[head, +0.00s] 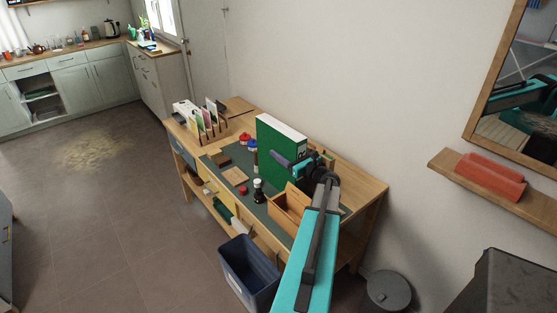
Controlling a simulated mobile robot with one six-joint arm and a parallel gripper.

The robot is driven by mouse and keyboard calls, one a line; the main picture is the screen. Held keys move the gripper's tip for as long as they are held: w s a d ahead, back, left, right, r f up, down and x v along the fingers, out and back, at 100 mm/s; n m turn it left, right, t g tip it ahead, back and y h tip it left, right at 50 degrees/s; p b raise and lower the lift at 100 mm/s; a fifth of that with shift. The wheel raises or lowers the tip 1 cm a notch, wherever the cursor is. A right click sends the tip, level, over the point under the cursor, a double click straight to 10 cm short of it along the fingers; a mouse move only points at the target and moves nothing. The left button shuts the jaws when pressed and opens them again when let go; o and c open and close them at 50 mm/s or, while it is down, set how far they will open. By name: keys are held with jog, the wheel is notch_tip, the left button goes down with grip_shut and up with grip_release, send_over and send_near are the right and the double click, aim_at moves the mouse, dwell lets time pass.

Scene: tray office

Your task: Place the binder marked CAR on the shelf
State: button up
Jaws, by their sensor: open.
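A green binder (276,140) stands upright on the desk (355,177), near the wall. A small label shows on its narrow side, too small to read, so I cannot tell whether it says CAR. My gripper (302,166) is open, beside the binder's right end. One finger seems to reach across the binder's front face; whether it touches is unclear, and the other finger is hidden. A wooden wall shelf (530,206) is at the right, with a red-orange object (490,177) lying on it.
An open wooden box (289,209), a dark bottle (258,192) and a file rack (207,127) stand on the desk. A blue bin (248,271) and a grey lidded bin (386,290) stand on the floor. A mirror (520,100) hangs above the shelf. The left floor is open.

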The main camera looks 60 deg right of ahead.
aim_at(285, 130)
grip_shut()
jog(key=shift+r, duration=0.1)
jog(key=shift+r, duration=0.1)
dwell(0.5)
jog(key=shift+r+b, duration=1.55)
jog(key=shift+r, duration=3.35)
